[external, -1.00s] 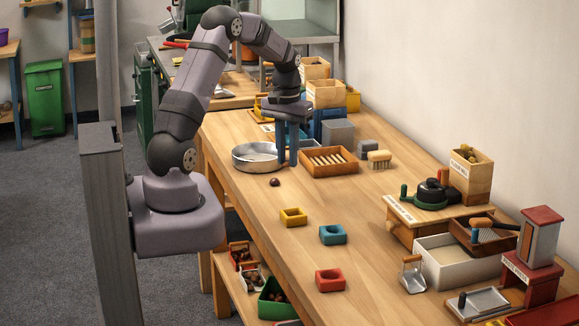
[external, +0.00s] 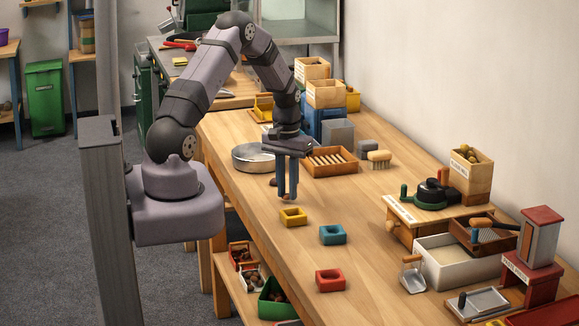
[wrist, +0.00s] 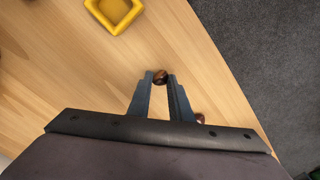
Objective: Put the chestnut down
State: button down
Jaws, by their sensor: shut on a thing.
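My gripper (external: 287,196) points down over the table, just behind the yellow square holder (external: 293,218). In the wrist view its fingertips (wrist: 161,80) are shut on a brown chestnut (wrist: 160,76). A second chestnut (wrist: 200,118) lies beside the right finger in the wrist view; in the external view this loose chestnut (external: 273,182) is on the table, just left of the fingers. The yellow holder also shows at the top of the wrist view (wrist: 137,14); its visible hollow is empty.
A teal holder (external: 332,234) and a red holder (external: 330,280) stand farther forward on the table. A round metal pan (external: 254,166) and a slatted wooden tray (external: 348,170) are behind the gripper. The table's edge is close on the left; bare wood lies to the right.

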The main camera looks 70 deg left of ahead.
jog(key=shift+f, duration=0.35)
jog(key=shift+f, duration=0.2)
jog(key=c, duration=1.6)
grip_release()
jog(key=shift+r, duration=0.1)
